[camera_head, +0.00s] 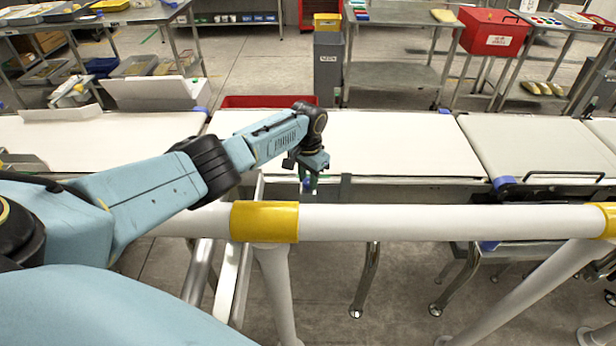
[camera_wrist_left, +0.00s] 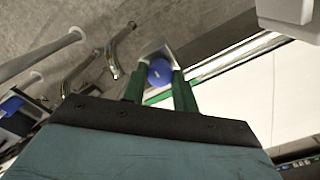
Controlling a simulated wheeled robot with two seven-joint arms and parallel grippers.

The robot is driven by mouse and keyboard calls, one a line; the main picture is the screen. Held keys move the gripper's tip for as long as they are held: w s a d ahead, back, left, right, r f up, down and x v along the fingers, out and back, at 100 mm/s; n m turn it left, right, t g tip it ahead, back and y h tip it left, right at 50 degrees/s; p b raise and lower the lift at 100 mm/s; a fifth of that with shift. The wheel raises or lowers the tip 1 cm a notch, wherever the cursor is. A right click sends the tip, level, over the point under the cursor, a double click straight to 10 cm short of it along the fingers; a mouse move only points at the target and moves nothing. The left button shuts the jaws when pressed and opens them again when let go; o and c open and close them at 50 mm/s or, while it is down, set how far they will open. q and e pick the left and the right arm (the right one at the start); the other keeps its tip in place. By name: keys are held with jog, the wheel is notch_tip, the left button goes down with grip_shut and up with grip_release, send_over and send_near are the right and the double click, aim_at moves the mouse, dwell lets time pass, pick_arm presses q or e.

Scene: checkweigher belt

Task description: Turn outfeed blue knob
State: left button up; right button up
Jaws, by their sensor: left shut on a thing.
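My left gripper (camera_head: 309,181) reaches over the white guard rail to the near edge of the conveyor. In the left wrist view its two green fingers stand on either side of a round blue knob (camera_wrist_left: 160,71) and are shut on it. The knob sits on a pale bracket beside the belt's metal edge. In the head view the knob is mostly hidden by the gripper, with only a small bit of blue showing. My right gripper is in neither view.
A white rail (camera_head: 420,222) with yellow sleeves (camera_head: 264,221) runs across in front of the conveyor. Another blue knob (camera_head: 503,183) is at the belt joint to the right. A red tray (camera_head: 268,101) lies behind the belt (camera_head: 390,140), which is bare there.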

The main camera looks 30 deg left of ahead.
aim_at(307, 181)
pick_arm(q)
jog(key=o, duration=1)
jog(key=shift+c, duration=0.2)
notch_tip(307, 181, up, 14)
jog(key=p, duration=0.2)
jog(key=shift+f, duration=0.25)
jog(key=shift+a, duration=0.1)
